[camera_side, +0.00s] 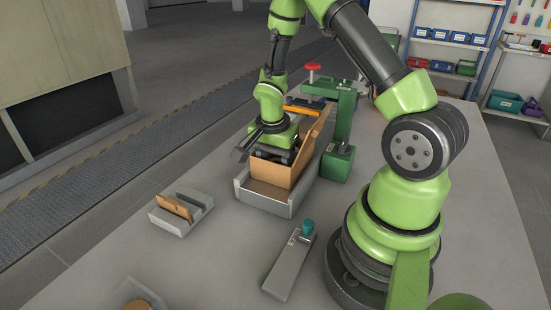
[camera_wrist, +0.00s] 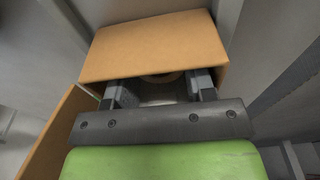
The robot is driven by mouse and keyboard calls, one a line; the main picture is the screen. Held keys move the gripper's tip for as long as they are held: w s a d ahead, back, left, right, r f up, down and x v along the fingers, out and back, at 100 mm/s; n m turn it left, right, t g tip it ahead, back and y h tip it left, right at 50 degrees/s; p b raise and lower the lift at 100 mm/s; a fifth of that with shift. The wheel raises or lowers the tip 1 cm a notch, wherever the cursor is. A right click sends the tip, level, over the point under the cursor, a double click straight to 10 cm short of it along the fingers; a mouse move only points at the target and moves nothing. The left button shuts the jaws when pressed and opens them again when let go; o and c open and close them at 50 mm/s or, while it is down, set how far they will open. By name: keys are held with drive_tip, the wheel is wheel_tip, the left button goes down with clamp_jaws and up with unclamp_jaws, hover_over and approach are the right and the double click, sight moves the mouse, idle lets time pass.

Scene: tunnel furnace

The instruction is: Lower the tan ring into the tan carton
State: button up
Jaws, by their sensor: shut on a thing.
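The tan carton (camera_side: 272,174) stands open in a grey channel, with one flap (camera_side: 316,134) raised at its right. In the wrist view a broad tan carton panel (camera_wrist: 155,42) lies ahead of the fingers, and another tan panel (camera_wrist: 58,135) is at the left. My gripper (camera_side: 274,156) is at the carton's opening, its fingers partly hidden by the near wall. In the wrist view my gripper (camera_wrist: 160,92) is shut on the tan ring (camera_wrist: 160,78), of which only a small curved part shows. The ring is hidden in the side view; its depth is unclear.
The grey channel (camera_side: 264,206) has raised walls. A green press (camera_side: 338,163) with a red knob (camera_side: 313,67) stands close at the right. A grey holder with a tan piece (camera_side: 175,208) and a grey block with a teal knob (camera_side: 307,227) stand nearer. Bare table lies between them.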

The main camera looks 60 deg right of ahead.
drive_tip(key=shift+f, duration=0.35)
idle(0.5)
drive_tip(key=o, duration=0.8)
drive_tip(key=c, duration=0.4)
drive_tip(key=shift+r, duration=0.45)
drive_tip(key=shift+r, duration=1.05)
drive_tip(key=shift+r, duration=0.1)
drive_tip(key=shift+r, duration=4.45)
